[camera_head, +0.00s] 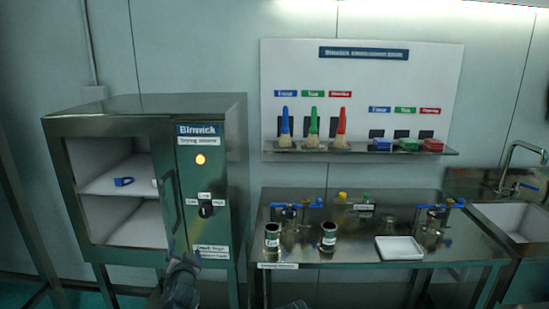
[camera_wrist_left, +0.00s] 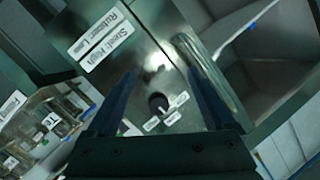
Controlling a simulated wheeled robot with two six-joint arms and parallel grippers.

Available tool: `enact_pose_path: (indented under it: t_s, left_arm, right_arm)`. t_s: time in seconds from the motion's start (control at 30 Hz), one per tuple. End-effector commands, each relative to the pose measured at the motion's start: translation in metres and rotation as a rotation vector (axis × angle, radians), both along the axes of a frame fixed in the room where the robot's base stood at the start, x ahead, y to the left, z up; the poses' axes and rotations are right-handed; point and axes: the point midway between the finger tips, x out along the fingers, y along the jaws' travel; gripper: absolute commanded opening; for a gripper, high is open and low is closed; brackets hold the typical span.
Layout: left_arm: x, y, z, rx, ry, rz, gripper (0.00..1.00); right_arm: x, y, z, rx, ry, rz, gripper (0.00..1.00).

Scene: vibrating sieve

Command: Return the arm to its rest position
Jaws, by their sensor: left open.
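My left gripper (camera_head: 181,262) is low in the head view, in front of the drying cabinet's lower front edge. In the left wrist view its two dark fingers (camera_wrist_left: 157,88) stand apart with nothing between them. Beyond them is the cabinet's metal front with a dark knob (camera_wrist_left: 158,103) and white labels. The gripper looks empty. My right gripper does not show in either view.
The drying cabinet (camera_head: 222,125) has an open compartment with a blue item (camera_head: 123,181) on its shelf. The steel table (camera_head: 350,255) holds dark jars (camera_head: 272,236) and a white tray (camera_head: 399,248). A wall shelf (camera_head: 350,151) carries brushes and small boxes. A sink (camera_head: 510,218) is at right.

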Motion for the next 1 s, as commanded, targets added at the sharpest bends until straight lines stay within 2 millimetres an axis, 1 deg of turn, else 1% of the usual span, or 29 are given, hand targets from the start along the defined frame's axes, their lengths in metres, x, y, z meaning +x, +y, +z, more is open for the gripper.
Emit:
enact_pose_path:
  t_s: [0.03,0.07,0.1,0.17,0.2,0.27,0.33,0.37,0.4,0.47,0.5,0.6,0.7,0.8,1.0]
  left_arm:
    - [-0.008,-0.014,-0.008,-0.047,0.077,0.028,0.87]
    - [-0.013,-0.022,-0.017,-0.074,0.129,0.047,0.87]
    - [-0.022,-0.032,-0.030,-0.109,0.203,0.071,0.87]
    - [-0.038,-0.050,-0.049,-0.158,0.320,0.100,0.87]
    - [-0.051,-0.064,-0.061,-0.188,0.403,0.114,0.87]
    - [-0.074,-0.086,-0.078,-0.227,0.532,0.129,0.87]
    - [-0.105,-0.113,-0.095,-0.261,0.690,0.135,0.87]
    - [-0.119,-0.124,-0.101,-0.273,0.757,0.137,0.87]
    - [-0.139,-0.139,-0.107,-0.285,0.845,0.135,0.87]
    - [-0.167,-0.158,-0.114,-0.296,0.967,0.128,0.87]
    - [-0.184,-0.170,-0.116,-0.300,1.042,0.122,0.87]
    - [-0.222,-0.192,-0.119,-0.301,1.195,0.104,0.87]
    - [-0.246,-0.205,-0.119,-0.295,1.295,0.092,0.87]
    - [-0.259,-0.211,-0.118,-0.292,1.347,0.084,0.87]
    - [-0.263,-0.212,-0.118,-0.290,1.362,0.084,0.87]
  right_arm:
    - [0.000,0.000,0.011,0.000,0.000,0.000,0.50]
    - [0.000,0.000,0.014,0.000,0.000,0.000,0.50]
    - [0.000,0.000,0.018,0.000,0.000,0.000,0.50]
    - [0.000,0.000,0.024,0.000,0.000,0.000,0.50]
    - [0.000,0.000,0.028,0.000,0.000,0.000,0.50]
    - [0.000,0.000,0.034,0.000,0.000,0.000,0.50]
    - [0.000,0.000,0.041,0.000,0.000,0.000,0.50]
    - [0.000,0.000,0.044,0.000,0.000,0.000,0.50]
    - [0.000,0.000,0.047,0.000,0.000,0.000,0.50]
    - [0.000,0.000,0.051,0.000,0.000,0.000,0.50]
    - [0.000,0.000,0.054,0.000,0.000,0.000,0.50]
    - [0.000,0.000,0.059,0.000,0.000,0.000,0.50]
    - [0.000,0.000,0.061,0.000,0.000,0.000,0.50]
    - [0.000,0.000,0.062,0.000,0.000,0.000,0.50]
    - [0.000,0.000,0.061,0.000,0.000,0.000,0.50]
